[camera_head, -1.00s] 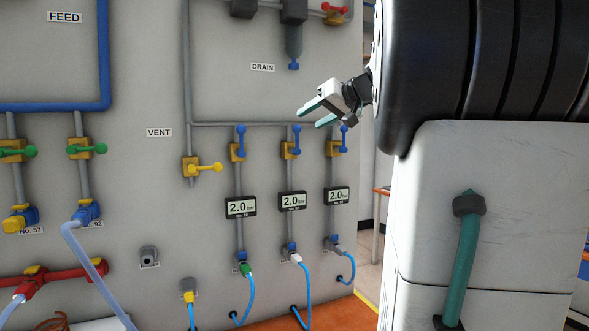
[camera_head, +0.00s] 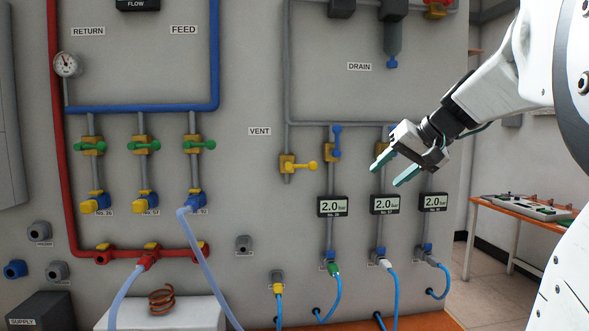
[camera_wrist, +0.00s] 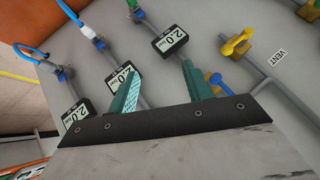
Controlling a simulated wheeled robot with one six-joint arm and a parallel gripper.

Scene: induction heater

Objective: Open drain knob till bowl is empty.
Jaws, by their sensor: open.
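The drain knob (camera_head: 392,61) is a small blue cap at the bottom of a grey bowl (camera_head: 391,38) at the upper right of the panel, beside the DRAIN label (camera_head: 360,66). Whether the bowl holds liquid cannot be told. My gripper (camera_head: 389,173) is open and empty, well below the knob, in front of the blue-lever valves. Its two teal fingers are spread and point down-left in the head view. In the wrist view my gripper (camera_wrist: 160,70) shows the fingers apart with nothing between them. Knob and bowl are not in the wrist view.
Pressure displays (camera_head: 332,206) hang below blue-lever valves (camera_head: 336,139); my gripper hides part of this row. A yellow vent valve (camera_head: 299,165) is to the left. Blue hoses (camera_head: 394,295) hang below. A table (camera_head: 523,209) stands at the right behind the panel.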

